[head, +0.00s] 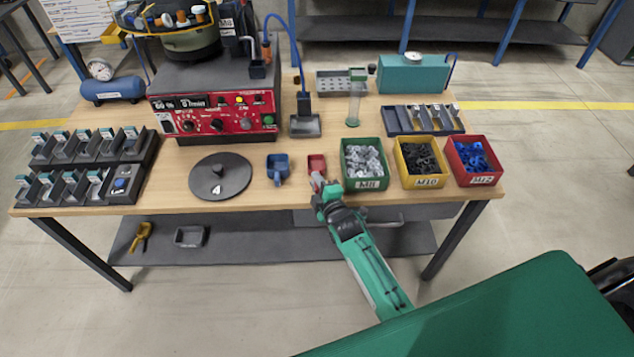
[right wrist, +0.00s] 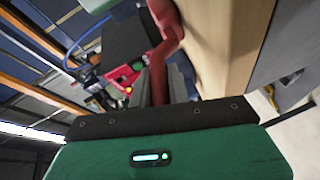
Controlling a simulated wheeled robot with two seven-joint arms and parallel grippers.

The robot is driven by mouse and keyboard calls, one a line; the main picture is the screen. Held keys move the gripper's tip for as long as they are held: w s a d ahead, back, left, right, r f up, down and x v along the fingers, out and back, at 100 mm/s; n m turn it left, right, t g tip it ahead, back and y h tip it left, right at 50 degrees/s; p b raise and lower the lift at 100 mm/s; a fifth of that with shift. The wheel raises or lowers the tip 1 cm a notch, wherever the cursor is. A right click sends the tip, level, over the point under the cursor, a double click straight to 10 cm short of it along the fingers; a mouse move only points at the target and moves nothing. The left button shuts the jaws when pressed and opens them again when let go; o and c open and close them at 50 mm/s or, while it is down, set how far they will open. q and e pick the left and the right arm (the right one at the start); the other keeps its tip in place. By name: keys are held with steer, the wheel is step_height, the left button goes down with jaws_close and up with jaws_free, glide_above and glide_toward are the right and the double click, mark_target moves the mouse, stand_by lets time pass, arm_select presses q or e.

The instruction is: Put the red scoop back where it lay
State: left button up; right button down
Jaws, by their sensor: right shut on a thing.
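The red scoop (head: 317,163) is at the front part of the table, between the blue scoop (head: 278,169) and the green bin of M8 parts (head: 364,184). My right gripper (head: 320,181) comes in over the table's front edge and is shut on its handle. In the right wrist view the red scoop (right wrist: 163,42) runs up from between the fingers (right wrist: 172,88), close to the wooden table top (right wrist: 222,42). I cannot tell whether the scoop touches the table. My left gripper is not in view.
A yellow bin (head: 421,182) and a red bin (head: 472,181) stand right of the green one. A dark round lid (head: 220,177) lies left of the blue scoop. The feeder with a red panel (head: 215,122) stands behind. Bare table shows between lid and blue scoop.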

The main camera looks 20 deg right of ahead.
steer(key=c, duration=1.3)
jaws_free()
steer(key=s, duration=0.4)
steer(key=s+r, duration=0.1)
steer(key=s, duration=0.3)
steer(key=s+d+r+b, duration=0.1)
steer(key=s, duration=0.3)
steer(key=shift+f, duration=0.1)
